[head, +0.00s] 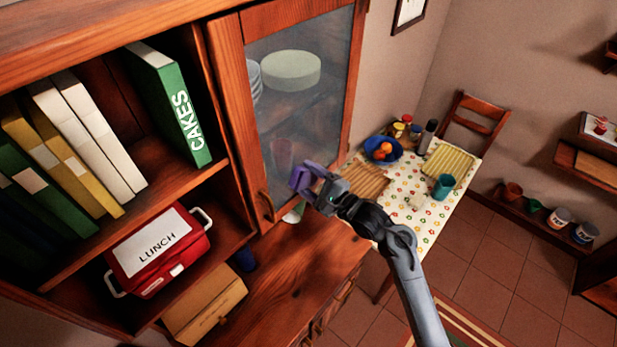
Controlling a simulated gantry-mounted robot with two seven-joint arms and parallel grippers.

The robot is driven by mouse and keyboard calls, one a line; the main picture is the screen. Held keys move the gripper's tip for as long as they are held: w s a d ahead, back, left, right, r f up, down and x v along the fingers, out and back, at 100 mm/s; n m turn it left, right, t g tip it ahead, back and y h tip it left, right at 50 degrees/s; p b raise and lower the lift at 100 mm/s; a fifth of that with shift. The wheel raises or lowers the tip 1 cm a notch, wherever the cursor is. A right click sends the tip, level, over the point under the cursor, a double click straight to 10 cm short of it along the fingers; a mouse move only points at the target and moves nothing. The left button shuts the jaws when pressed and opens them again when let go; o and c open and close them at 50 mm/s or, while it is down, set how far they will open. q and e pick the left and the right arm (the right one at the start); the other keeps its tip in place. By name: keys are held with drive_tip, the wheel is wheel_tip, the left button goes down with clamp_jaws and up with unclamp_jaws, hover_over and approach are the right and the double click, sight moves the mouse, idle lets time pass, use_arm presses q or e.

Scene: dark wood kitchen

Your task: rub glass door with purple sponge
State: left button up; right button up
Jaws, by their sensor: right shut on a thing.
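The glass door (314,119) is a wood-framed cabinet door with a pane through which plates and a pale round dish show. It looks shut, and its wooden handle (267,206) is at the lower left of the frame. My right gripper (313,184) is shut on the purple sponge (300,177). The sponge is at the lower part of the pane, and a purple reflection of it shows in the glass to its left. I cannot tell whether the sponge touches the glass. My left gripper is not in view.
Left of the door are open shelves with binders, a green CAKES book (176,108) and a red LUNCH box (160,252). A wooden counter (296,274) lies below. Behind my right arm is a table (415,208) with a blue fruit bowl (383,149) and a teal cup (444,187).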

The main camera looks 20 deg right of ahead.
sight(297, 190)
drive_tip(key=shift+s+a+r+p, duration=0.15)
drive_tip(key=shift+s+a+p, duration=0.2)
drive_tip(key=shift+a+p, duration=0.35)
drive_tip(key=shift+s+a, duration=0.15)
drive_tip(key=shift+a, duration=0.25)
drive_tip(key=shift+s+a, duration=0.3)
drive_tip(key=shift+a, duration=0.6)
drive_tip(key=shift+s, duration=0.15)
drive_tip(key=shift+s, duration=0.45)
drive_tip(key=v, duration=0.4)
drive_tip(key=shift+d, duration=0.45)
drive_tip(key=shift+s+d, duration=0.15)
drive_tip(key=shift+s, duration=0.1)
